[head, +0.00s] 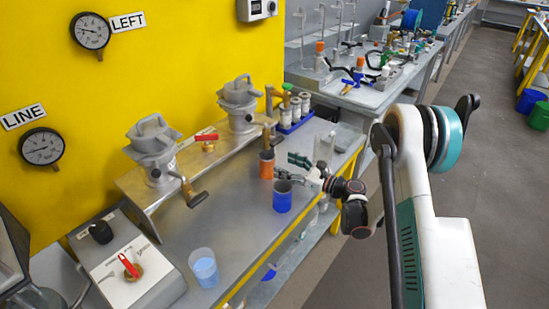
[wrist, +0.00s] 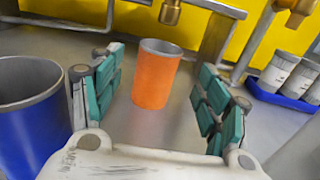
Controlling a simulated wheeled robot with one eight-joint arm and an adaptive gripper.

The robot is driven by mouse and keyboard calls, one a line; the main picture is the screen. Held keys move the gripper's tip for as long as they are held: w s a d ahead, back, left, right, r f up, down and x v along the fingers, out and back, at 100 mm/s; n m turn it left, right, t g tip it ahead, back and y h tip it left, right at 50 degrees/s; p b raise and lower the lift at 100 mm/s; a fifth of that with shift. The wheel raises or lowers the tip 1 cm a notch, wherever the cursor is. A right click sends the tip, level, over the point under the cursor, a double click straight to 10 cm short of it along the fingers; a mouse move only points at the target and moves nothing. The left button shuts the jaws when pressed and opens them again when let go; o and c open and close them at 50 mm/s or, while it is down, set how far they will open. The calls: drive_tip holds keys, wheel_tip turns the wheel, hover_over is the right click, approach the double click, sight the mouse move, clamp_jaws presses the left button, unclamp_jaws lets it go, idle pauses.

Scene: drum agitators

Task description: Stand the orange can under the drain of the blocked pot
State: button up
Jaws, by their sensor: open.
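The orange can (head: 266,165) stands upright on the grey bench. In the wrist view the orange can (wrist: 157,80) is between my spread fingers, with gaps on both sides. My gripper (head: 289,168) is open, low over the bench beside the can. Two grey lidded pots stand on the raised shelf, a near pot (head: 152,143) and a far pot (head: 240,103). A brass outlet with a dark handle (head: 190,192) is at the near pot. The wrist view shows a brass fitting (wrist: 170,12) above and behind the can. I cannot tell which pot is blocked.
A blue can (head: 282,197) stands close to my gripper and fills the left of the wrist view. A light-blue cup (head: 203,268) is nearer the front. A blue rack (head: 297,122) of white jars is at the back. The bench between cup and blue can is clear.

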drive_tip(key=shift+p+v, duration=0.35)
drive_tip(key=shift+v, duration=1.4)
drive_tip(key=shift+r, duration=0.4)
drive_tip(key=s+d+r+n+g+h, duration=0.1)
drive_tip(key=s+r+n+h, duration=0.3)
drive_tip(key=s+r+n, duration=0.3)
drive_tip(key=s+d+r+n+g+h, duration=0.1)
drive_tip(key=s+r+n+g+h, duration=0.3)
drive_tip(key=r, duration=0.6)
drive_tip(key=s+d+r+n+t+h, duration=0.1)
drive_tip(key=s+d+n+h, duration=0.2)
drive_tip(key=s, duration=1)
drive_tip(key=s+d+r+n+t+h, duration=0.1)
drive_tip(key=s+d+n+h, duration=0.3)
drive_tip(key=s+d+n, duration=0.4)
drive_tip(key=s+n, duration=0.2)
drive_tip(key=s, duration=0.3)
drive_tip(key=shift+s+n, duration=0.2)
drive_tip(key=shift+n, duration=0.1)
